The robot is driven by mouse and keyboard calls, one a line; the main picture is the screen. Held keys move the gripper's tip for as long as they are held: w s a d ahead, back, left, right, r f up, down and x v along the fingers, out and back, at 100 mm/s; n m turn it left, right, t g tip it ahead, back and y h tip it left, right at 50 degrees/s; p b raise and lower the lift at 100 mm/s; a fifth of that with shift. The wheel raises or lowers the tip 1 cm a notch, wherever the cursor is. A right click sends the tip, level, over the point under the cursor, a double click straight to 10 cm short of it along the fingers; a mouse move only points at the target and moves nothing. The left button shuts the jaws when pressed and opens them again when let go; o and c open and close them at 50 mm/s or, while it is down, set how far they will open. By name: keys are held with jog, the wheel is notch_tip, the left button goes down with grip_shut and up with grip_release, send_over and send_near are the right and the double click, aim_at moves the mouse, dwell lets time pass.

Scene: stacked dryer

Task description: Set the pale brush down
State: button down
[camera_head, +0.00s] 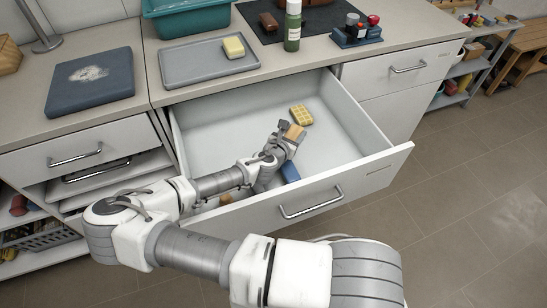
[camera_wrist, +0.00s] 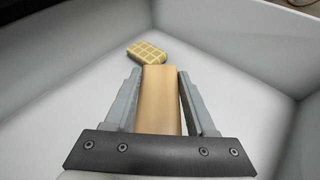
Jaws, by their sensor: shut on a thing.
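The pale brush (camera_wrist: 160,98) shows as a plain tan block between the two fingers of my gripper (camera_wrist: 160,88) in the wrist view. My gripper is shut on it. In the head view, the brush (camera_head: 295,132) sticks out past the fingertips of my gripper (camera_head: 287,134), inside the open drawer (camera_head: 215,120). I cannot tell whether the brush touches the drawer floor. Its other end is hidden by the gripper.
A yellow gridded block (camera_head: 301,115) lies on the drawer floor just beyond the brush. A blue thing (camera_head: 290,172) lies near the drawer's front, partly behind my arm. The drawer floor left of my gripper is clear. A grey tray (camera_head: 190,72) stands on the counter above.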

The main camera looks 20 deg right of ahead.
jog(key=s+d+r+m+g+h+b, duration=0.2)
jog(key=s+d+r+m+g+b, duration=0.15)
jog(key=d+r+m+g, duration=0.45)
jog(key=s+d+r+m+g+h+b, duration=0.25)
jog(key=d+m+g+b, duration=0.3)
jog(key=d, duration=0.45)
jog(key=shift+n+g+y, duration=0.25)
jog(key=shift+n+y, duration=0.1)
jog(key=f+b, duration=0.1)
jog(key=f, duration=0.4)
jog(key=f+b, duration=0.2)
jog(key=f, duration=0.4)
jog(key=f+b, duration=0.1)
jog(key=f, duration=0.5)
jog(key=shift+s+a+f, duration=0.1)
jog(key=shift+s+a, duration=0.15)
jog(key=shift+s, duration=0.1)
jog(key=shift+c, duration=1.1)
grip_release()
